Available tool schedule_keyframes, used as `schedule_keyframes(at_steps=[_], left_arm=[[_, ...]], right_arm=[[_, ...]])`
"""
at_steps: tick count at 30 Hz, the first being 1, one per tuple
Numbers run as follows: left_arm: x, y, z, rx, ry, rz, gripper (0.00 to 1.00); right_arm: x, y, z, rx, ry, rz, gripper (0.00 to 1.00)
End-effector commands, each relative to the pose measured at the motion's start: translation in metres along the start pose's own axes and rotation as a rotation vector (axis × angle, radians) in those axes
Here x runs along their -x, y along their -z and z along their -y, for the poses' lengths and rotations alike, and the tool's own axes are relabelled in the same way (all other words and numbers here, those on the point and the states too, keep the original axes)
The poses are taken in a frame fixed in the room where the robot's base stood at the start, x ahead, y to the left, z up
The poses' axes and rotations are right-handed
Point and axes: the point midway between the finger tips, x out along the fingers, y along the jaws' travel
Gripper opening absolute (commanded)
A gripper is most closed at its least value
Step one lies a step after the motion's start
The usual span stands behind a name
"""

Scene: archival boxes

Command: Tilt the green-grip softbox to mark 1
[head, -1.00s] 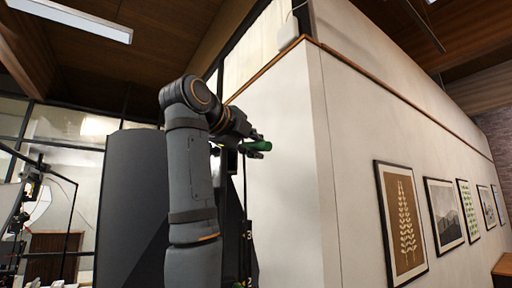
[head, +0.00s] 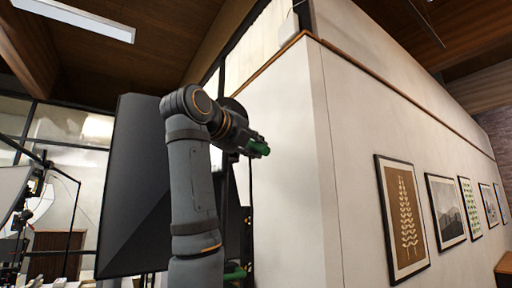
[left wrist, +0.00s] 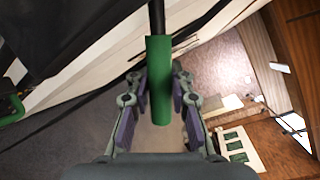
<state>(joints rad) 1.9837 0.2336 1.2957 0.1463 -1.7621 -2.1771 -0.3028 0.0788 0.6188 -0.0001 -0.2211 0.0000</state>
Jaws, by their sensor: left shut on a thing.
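The softbox (head: 138,185) is a large dark box behind my left arm in the head view, with its face tilted. Another green part (head: 234,272) shows low beside my arm. Mark 1 cannot be made out. My right gripper is out of view.
A white wall corner (head: 300,170) stands close to the right of the gripper, with several framed pictures (head: 403,215) along it. Other studio lights and stands (head: 30,200) are at the far left.

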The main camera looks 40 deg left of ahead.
Motion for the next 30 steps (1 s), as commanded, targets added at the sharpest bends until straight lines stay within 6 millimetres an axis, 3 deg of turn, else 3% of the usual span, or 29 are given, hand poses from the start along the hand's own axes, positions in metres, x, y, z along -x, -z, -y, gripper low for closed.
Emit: schedule_keyframes(at_steps=[1, 2, 6, 17, 25, 30], left_arm=[[-0.001, 0.001, -0.001, -0.001, -0.005, -0.004, 0.00], [-0.001, 0.001, -0.001, -0.001, -0.005, -0.004, 0.25], [-0.001, 0.001, -0.001, 0.000, -0.003, -0.004, 0.44], [0.006, 0.000, 0.001, 0.001, 0.001, 0.000, 0.45], [0.055, -0.001, 0.000, 0.002, 0.001, 0.001, 0.45], [0.072, 0.000, -0.001, 0.002, -0.002, -0.002, 0.45]], right_arm=[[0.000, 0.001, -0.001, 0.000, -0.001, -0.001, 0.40], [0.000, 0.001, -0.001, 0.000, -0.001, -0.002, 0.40], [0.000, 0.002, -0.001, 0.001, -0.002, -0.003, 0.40], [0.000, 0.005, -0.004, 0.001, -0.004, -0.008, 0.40], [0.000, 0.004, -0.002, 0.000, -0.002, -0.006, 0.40], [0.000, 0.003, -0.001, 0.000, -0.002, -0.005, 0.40]])
